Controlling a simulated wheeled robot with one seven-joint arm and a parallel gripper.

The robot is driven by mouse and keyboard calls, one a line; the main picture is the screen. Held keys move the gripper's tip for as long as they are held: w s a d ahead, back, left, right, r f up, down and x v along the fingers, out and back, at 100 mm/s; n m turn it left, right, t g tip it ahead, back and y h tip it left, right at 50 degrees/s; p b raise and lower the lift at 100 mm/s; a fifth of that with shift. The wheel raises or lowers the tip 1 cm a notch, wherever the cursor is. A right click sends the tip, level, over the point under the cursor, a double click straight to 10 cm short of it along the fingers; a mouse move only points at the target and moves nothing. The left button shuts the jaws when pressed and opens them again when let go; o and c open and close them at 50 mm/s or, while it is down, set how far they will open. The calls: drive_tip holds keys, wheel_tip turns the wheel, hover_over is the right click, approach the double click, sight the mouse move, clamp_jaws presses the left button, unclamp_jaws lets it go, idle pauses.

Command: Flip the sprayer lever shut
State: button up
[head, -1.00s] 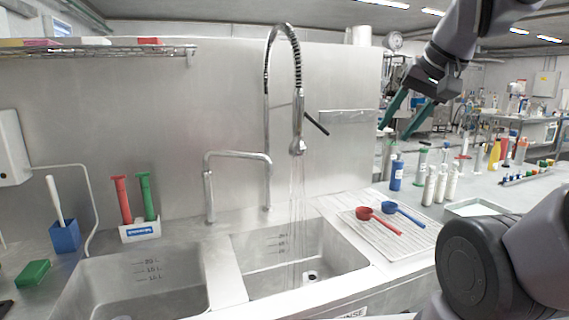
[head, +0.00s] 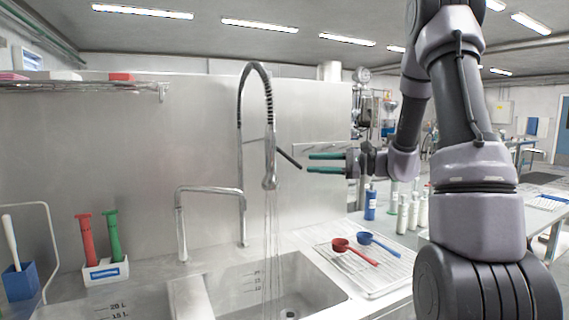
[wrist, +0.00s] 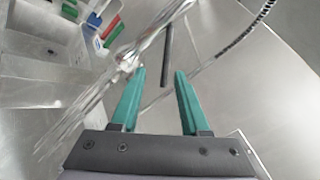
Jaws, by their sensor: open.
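The sprayer head (head: 269,172) hangs from a coiled spring hose over the right basin, and water streams down from it. Its dark lever (head: 288,159) sticks out to the right and slants downward. My gripper (head: 308,163) has green fingers, is open and empty, and points left just to the right of the lever's tip. In the wrist view the lever (wrist: 167,55) lies ahead of my gripper (wrist: 160,72), roughly in line with the gap between the fingertips. The sprayer head (wrist: 128,58) is ahead and to the left there. Whether the lever touches a finger cannot be told.
A bent faucet (head: 180,215) stands left of the sprayer. A red scoop (head: 352,250) and a blue scoop (head: 378,243) lie on the drainboard (head: 385,280) below my gripper. Bottles stand behind them, including a blue bottle (head: 370,205). A steel wall (head: 200,130) is behind the sink.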

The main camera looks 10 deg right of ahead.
sight(289, 159)
drive_tip(key=w+x, duration=0.1)
drive_tip(key=x, duration=0.9)
drive_tip(key=shift+w+m+t, duration=0.3)
drive_tip(key=shift+w+t, duration=0.05)
drive_tip(key=shift+t, duration=0.05)
clamp_jaws()
drive_tip(key=shift+d, duration=0.1)
idle(0.9)
